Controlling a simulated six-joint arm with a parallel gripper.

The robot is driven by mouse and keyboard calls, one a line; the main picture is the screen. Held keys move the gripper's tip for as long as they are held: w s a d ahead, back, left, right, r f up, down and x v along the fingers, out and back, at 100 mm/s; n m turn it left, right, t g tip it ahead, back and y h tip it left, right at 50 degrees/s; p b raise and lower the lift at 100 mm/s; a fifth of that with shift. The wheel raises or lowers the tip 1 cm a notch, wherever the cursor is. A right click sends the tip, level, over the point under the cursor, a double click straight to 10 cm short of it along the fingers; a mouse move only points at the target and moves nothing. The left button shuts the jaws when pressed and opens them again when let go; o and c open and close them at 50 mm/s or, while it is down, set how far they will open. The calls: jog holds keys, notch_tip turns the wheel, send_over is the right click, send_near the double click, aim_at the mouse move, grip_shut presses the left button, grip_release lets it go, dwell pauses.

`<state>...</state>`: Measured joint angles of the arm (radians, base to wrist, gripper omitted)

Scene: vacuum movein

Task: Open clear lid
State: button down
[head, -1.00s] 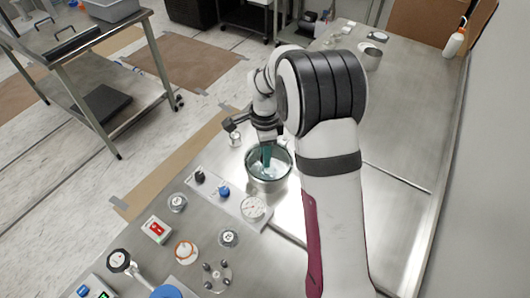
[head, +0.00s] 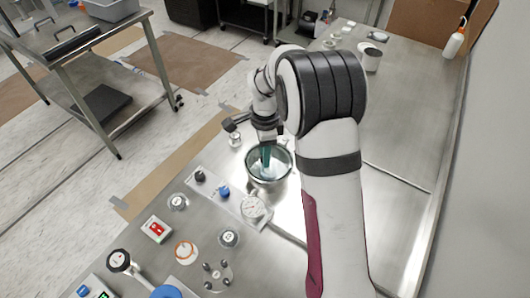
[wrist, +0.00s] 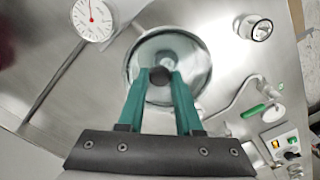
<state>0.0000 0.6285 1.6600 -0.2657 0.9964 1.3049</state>
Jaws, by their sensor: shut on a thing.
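The clear lid (wrist: 182,48) is a round see-through disc with a dark knob (wrist: 158,75) at its middle in the wrist view. My gripper (wrist: 158,73) has teal fingers closed on the knob from both sides. In the head view my gripper (head: 265,164) points down over the chamber. I cannot tell whether the lid touches the rim or is slightly raised.
A red switch box (head: 156,229) is farther left. The metal bench (head: 392,135) is largely clear to the right of my arm.

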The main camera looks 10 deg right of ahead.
aim_at(257, 158)
jog(key=shift+w, duration=0.1)
dwell(0.3)
jog(key=shift+w+a+m, duration=0.9)
jog(key=shift+w+m, duration=0.2)
jog(key=shift+m, duration=0.4)
jog(key=w+m, duration=1.1)
jog(key=m, duration=0.2)
jog(key=shift+w+d, duration=0.3)
jog(key=shift+d, duration=0.15)
jog(key=shift+m, duration=0.3)
jog(key=c, duration=0.6)
grip_release()
